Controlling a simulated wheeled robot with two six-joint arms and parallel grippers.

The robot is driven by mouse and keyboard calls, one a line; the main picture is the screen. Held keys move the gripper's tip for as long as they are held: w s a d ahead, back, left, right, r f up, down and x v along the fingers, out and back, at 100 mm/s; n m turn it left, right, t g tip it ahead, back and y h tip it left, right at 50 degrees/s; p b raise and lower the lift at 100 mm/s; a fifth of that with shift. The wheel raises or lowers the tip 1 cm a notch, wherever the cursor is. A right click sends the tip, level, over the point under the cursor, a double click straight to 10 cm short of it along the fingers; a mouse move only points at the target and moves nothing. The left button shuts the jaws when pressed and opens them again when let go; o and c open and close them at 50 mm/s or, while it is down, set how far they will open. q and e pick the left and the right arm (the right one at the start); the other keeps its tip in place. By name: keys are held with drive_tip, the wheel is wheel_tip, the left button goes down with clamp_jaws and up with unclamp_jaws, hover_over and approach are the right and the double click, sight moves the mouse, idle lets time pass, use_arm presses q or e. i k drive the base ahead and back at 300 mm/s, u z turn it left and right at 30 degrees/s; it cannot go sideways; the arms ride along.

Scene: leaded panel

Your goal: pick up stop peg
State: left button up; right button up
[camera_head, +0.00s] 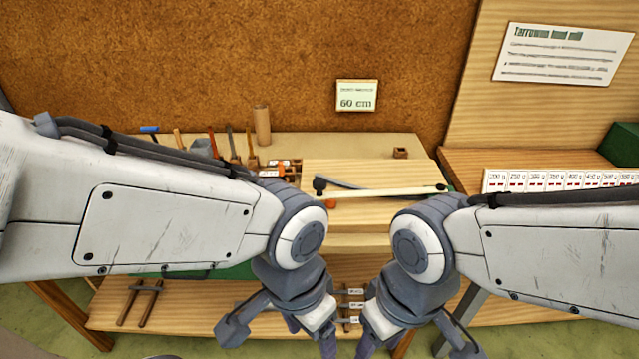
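I cannot pick out the stop peg for certain. A small black knob (320,185) stands at the left end of a pale strip (390,191) on the wooden board (400,172). A small orange-red piece (330,203) lies just below the knob. My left gripper (326,345) and my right gripper (366,346) point down side by side at the bottom centre, in front of the bench and apart from the board. The frame's lower edge cuts off their tips, so their opening is hidden. I see nothing held in either.
Several tools and a wooden cylinder (262,126) stand at the bench's back left. A row of labelled white boxes (560,180) is on the right bench. A lower shelf (190,305) holds wooden rods (150,302).

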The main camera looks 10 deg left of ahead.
sight(281, 164)
drive_tip(key=u, duration=0.45)
drive_tip(key=k, duration=0.55)
drive_tip(key=z, duration=0.25)
drive_tip(key=i, duration=1.6)
drive_tip(key=u, duration=0.8)
